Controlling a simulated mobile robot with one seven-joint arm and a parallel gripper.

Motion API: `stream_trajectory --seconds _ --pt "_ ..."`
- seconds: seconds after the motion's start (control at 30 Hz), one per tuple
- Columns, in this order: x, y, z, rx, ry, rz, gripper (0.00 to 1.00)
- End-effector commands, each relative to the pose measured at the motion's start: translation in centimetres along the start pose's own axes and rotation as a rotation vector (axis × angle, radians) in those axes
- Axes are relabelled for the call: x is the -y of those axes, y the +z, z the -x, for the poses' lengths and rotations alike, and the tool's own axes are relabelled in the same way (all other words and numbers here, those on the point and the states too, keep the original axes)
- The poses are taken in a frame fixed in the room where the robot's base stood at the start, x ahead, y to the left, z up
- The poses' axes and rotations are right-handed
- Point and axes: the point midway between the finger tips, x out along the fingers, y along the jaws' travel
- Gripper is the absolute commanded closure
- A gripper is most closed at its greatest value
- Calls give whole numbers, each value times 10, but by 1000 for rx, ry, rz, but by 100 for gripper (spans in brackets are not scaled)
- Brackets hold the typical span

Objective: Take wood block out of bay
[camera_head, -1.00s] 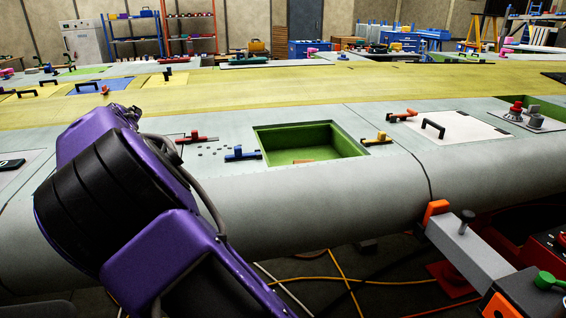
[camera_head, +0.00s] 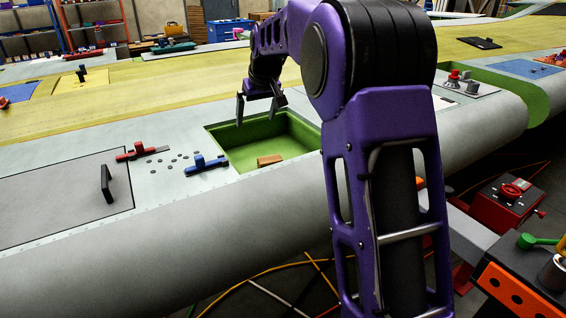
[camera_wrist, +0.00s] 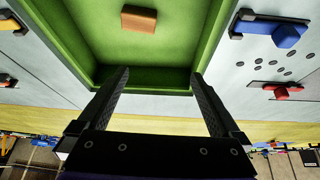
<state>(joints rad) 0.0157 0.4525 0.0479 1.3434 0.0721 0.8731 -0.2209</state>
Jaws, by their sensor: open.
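The wood block (camera_head: 270,160) is a small tan-orange block lying on the floor of the green bay (camera_head: 226,138), close to its near wall in the head view. In the wrist view the block (camera_wrist: 139,18) shows near the top, beyond my fingertips, with clear green floor around it. The bay's green wall (camera_wrist: 214,45) also shows there. My gripper (camera_head: 258,107) is above the far left part of the bay, open and empty. In the wrist view its two fingers (camera_wrist: 160,85) are spread wide, apart from the block.
A blue clamp (camera_head: 206,164) and a red clamp (camera_head: 142,151) sit left of the bay, with small dark holes between them. A grey panel with a black handle (camera_head: 107,184) is further left. My arm hides the bay's right side.

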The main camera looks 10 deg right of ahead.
Motion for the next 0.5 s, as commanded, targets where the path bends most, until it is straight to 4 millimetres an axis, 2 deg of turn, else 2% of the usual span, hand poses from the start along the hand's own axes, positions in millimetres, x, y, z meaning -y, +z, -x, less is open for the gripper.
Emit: stream_trajectory --seconds 0.03,0.1,0.2,0.33,0.5 --pt "-16 9 -2 31 9 -29 0" --pt "-32 18 -4 63 20 -60 0" --pt "-46 26 -8 88 28 -84 0" --pt "-49 31 -26 95 30 -89 0" --pt "-49 33 -65 95 30 -88 0"
